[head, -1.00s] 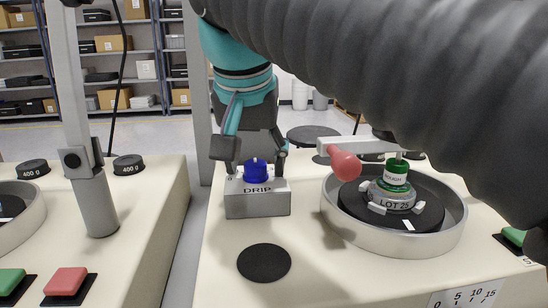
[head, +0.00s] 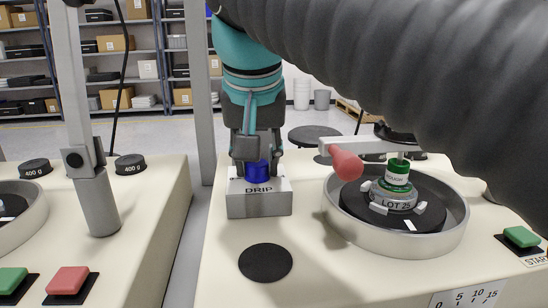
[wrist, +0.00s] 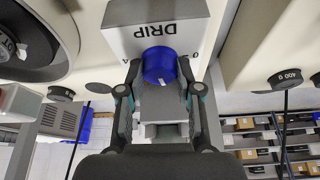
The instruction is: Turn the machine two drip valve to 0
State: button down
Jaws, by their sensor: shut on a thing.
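The drip valve is a blue knob (head: 257,171) on top of a grey box labelled DRIP (head: 258,201), on the cream machine top in the head view. My gripper (head: 257,158) comes down from above and is shut on the blue knob. In the wrist view the blue knob (wrist: 159,65) sits between the two fingers of my gripper (wrist: 158,72), with a white mark on its face. The DRIP box (wrist: 155,32) shows beyond it, with a 0 partly visible beside the knob. The exact setting of the knob is hard to read.
Right of the box stands a round basin (head: 445,238) with a LOT 25 piece (head: 392,199) and a pink-red handle (head: 346,163) above its rim. A black disc (head: 265,262) lies in front. Another machine (head: 150,200) stands left across a gap.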

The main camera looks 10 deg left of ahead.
jog(key=n+y, duration=0.1)
jog(key=n, duration=0.3)
jog(key=shift+w+d+y, duration=0.1)
jog(key=shift+d+y, duration=0.05)
jog(key=shift+y, duration=0.25)
jog(key=n+g+y, duration=0.1)
jog(key=n, duration=0.3)
jog(key=n+g+y, duration=0.1)
jog(key=n+g, duration=0.1)
jog(key=n, duration=0.2)
jog(key=shift+w, duration=0.15)
jog(key=shift+n+g, duration=0.7)
jog(key=shift+n, duration=1.4)
jog(key=c, duration=0.8)
grip_release()
jog(key=shift+o, duration=0.2)
jog(key=shift+r, duration=0.1)
